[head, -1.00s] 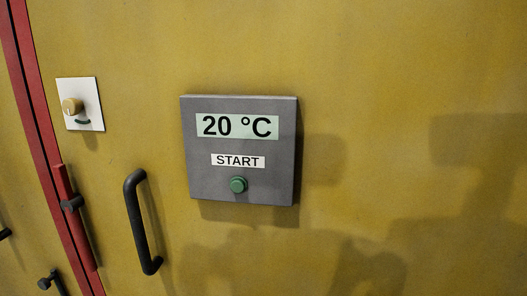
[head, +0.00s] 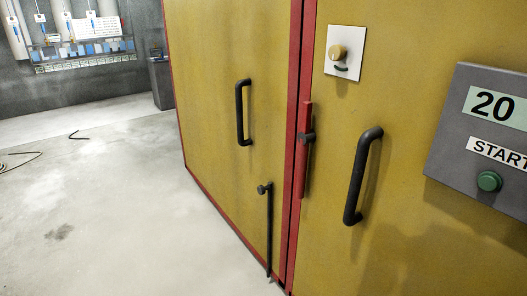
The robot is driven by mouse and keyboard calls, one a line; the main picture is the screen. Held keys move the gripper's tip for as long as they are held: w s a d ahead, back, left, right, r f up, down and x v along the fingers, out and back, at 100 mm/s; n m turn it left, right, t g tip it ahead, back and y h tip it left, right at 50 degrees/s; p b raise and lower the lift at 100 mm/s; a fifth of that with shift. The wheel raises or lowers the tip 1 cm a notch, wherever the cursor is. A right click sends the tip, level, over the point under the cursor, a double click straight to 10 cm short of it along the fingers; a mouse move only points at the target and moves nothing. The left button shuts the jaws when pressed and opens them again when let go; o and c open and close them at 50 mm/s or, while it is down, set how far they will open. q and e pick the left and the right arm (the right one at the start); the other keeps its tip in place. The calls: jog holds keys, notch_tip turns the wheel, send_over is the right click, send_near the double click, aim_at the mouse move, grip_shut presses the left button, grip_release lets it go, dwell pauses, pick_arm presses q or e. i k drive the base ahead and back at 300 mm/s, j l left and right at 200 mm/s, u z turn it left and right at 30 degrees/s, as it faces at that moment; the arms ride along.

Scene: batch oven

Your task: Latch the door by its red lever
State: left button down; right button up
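The red lever (head: 302,165) stands upright on a dark pivot at the red seam beside the yellow oven front in the head view. A yellow door panel (head: 222,95) with a black bar handle (head: 243,112) is left of the seam. It looks flush with the frame, but I cannot tell whether it is fully shut. A second, larger black handle (head: 362,176) is right of the lever. A dark rod (head: 269,228) hangs from a pivot low on the left panel. Neither of my grippers is in view.
A grey control panel (head: 470,120) with a green button (head: 489,181) is at the right. Open concrete floor (head: 100,215) lies left, with a dark cable (head: 20,158) on it.

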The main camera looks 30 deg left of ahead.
aim_at(306, 136)
jog(key=u, duration=0.75)
